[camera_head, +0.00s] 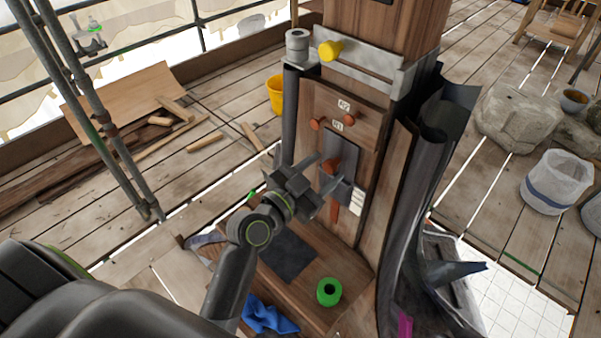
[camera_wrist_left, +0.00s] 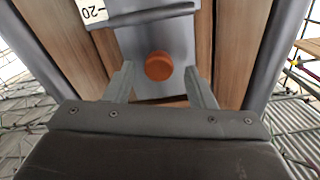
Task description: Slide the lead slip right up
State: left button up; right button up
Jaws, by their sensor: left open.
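The lead slip (camera_head: 343,147) looks to be the flat grey plate lying against the front of the wooden post (camera_head: 372,190), with an orange knob (camera_head: 332,166) on its face. In the left wrist view the knob (camera_wrist_left: 158,66) stands out from the grey plate (camera_wrist_left: 160,38). My left gripper (camera_head: 328,181) is at the plate's lower part. Its two fingers (camera_wrist_left: 160,80) are apart, one on each side of the knob, with gaps showing between. The gripper hides part of the plate in the head view. My right gripper is not in view.
Orange pegs (camera_head: 316,123) and small labels flank the plate's top. A metal collar (camera_head: 362,72) with a yellow knob (camera_head: 330,50) is above. Dark curved sheet metal (camera_head: 425,190) stands right of the post. A green roll (camera_head: 328,291) and blue cloth (camera_head: 268,316) lie below.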

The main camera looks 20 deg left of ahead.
pick_arm(q)
jog(key=b+v, duration=0.2)
jog(key=v, duration=1.5)
